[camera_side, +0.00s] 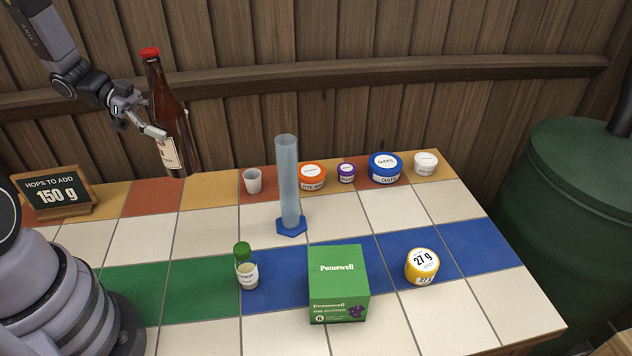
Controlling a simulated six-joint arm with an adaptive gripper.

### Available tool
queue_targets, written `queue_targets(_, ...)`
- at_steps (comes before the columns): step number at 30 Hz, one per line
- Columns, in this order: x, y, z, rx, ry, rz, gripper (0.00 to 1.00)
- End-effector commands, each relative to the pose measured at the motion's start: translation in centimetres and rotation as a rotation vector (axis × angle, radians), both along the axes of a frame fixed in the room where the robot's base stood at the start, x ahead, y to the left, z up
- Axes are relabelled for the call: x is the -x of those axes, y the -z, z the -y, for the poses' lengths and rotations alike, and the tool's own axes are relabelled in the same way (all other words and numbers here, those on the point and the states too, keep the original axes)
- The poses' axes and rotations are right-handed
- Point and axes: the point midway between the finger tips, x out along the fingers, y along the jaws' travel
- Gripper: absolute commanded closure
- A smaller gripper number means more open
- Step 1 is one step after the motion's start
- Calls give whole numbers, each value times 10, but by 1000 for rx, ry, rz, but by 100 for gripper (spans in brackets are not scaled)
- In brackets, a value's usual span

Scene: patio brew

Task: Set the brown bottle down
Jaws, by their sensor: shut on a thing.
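The brown bottle (169,118) has a red cap and a pale label, and it shows at the upper left in the side view. It stands nearly upright with a slight lean. My gripper (160,134) is shut on the bottle at its body, reaching it from the left. The bottle's base is at the back edge of the tiled table (335,209), over or just behind it. I cannot tell whether the base touches anything.
A chalkboard sign (52,193) stands at the left. A green box (338,284), small vial (246,268) and yellow tub (422,267) stand in front. White tiles at left are clear.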

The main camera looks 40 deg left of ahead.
Motion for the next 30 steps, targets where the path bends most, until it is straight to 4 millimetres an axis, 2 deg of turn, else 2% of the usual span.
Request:
queue_targets(9,0,79,1,6,0,-4,76)
queue_targets(21,0,141,0,2,-1,-1,76)
queue_targets(26,0,156,0,1,0,0,76)
queue_targets(30,0,175,0,1,-2,-1,76)
